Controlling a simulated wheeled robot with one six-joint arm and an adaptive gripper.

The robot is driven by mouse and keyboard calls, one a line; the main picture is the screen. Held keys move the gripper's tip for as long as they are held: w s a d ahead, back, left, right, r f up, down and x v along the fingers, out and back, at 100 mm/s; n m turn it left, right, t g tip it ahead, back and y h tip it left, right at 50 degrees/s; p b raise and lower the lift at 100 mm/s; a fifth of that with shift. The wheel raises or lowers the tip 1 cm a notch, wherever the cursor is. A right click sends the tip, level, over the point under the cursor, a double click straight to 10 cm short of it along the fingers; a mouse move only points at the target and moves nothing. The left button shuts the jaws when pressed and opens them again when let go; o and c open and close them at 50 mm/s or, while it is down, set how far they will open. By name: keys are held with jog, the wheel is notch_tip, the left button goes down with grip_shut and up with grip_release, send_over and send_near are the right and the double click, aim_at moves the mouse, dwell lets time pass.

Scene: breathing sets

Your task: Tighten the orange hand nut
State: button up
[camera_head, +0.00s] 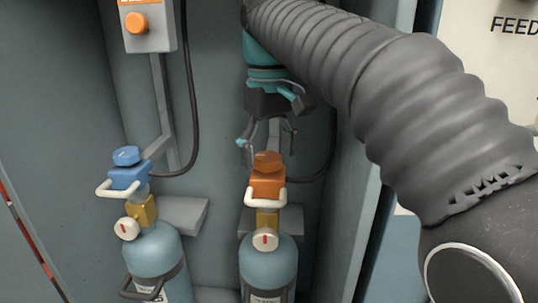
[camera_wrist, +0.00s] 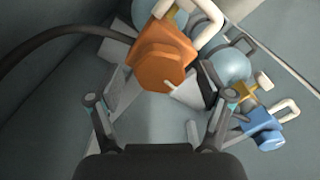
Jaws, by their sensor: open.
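The orange hand nut (camera_head: 267,159) is a six-sided cap on top of an orange valve block (camera_head: 268,184). The valve sits above a brass fitting on the right gas cylinder (camera_head: 268,258). My gripper (camera_head: 266,138) is just above and behind the nut in the head view, fingers pointing down. Its fingers are spread and hold nothing.
A white handle (camera_head: 265,200) loops from the orange valve's front. A blue valve (camera_head: 130,173) on the left cylinder (camera_head: 155,250) stands beside it. A dark hose (camera_wrist: 50,38) runs behind. An orange-button box (camera_head: 150,28) hangs above; cabinet walls close in both sides.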

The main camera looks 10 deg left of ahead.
jog(key=c, duration=1.2)
jog(key=shift+o, duration=0.2)
jog(key=shift+r+n+p, duration=0.1)
jog(key=shift+n+p, duration=0.2)
jog(key=shift+p, duration=0.1)
jog(key=n+p, duration=0.2)
jog(key=p, duration=0.1)
jog(key=shift+r, duration=0.15)
jog(key=n+p, duration=0.5)
jog(key=n, duration=0.1)
jog(key=shift+n, duration=0.4)
jog(key=n+p, duration=0.3)
jog(key=n, duration=0.2)
jog(key=shift+f+n+p, duration=0.2)
jog(key=shift+n+p, duration=0.25)
jog(key=shift+n, duration=1.85)
